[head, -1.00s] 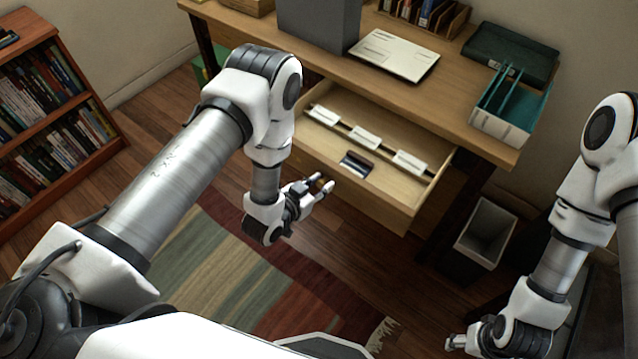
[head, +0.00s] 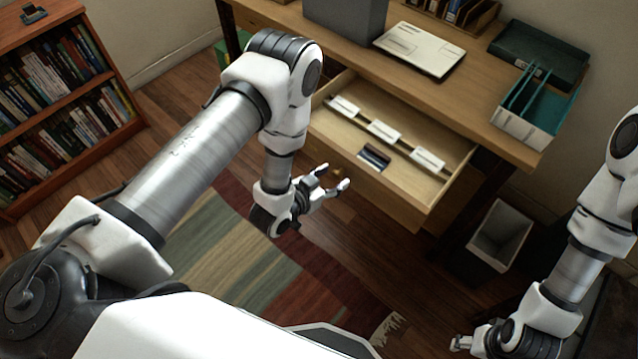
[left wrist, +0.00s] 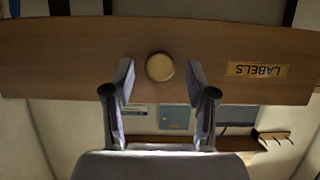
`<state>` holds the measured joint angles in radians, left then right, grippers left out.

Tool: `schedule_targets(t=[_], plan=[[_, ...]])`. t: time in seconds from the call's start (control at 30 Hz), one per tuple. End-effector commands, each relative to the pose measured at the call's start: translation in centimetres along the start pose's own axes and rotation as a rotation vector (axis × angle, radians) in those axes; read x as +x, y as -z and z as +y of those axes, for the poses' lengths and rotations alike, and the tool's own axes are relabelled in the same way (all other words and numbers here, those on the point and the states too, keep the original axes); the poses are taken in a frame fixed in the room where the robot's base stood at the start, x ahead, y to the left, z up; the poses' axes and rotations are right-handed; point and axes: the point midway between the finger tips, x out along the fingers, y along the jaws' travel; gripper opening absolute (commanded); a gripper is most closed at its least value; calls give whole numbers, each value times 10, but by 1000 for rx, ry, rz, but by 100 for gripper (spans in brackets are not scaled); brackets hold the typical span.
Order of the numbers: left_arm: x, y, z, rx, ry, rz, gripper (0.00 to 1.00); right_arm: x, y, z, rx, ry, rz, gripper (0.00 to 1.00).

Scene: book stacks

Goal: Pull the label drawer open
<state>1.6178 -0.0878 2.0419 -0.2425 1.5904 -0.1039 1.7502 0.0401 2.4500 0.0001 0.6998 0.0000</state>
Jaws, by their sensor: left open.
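The label drawer (head: 385,190) stands pulled out of the wooden desk in the head view. Its inside shows, with several white cards and a small dark item. In the left wrist view the drawer front (left wrist: 60,60) appears upside down, with a LABELS plate (left wrist: 257,70) and a round brass knob (left wrist: 160,67). My left gripper (head: 334,177) is open in front of the drawer front. In the left wrist view its fingers (left wrist: 160,84) are spread either side of the knob, with gaps on both sides. My right gripper (head: 461,343) is low at the right, small and unclear.
On the desk (head: 450,100) are a laptop-like white device (head: 420,48), a teal file holder (head: 535,110) and a dark green box (head: 540,52). A waste bin (head: 500,237) stands right of the drawer. A bookcase (head: 60,90) is at the left. Floor before the drawer is clear.

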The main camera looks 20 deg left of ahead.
Motion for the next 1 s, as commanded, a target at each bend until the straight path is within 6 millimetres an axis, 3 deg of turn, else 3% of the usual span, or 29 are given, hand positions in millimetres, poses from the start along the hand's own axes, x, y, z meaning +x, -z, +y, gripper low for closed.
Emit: schedule_targets(t=[0.2,0.4,0.53,1.0], plan=[[-55,-1,-1,-5,3,-7,57,0,0,0,0,0,0,60],[-95,-1,0,-3,2,-4,57,0,0,0,0,0,0,60],[-103,0,0,-2,0,-2,57,0,0,0,0,0,0,60],[-103,0,0,-1,0,-1,57,0,0,0,0,0,0,60]])
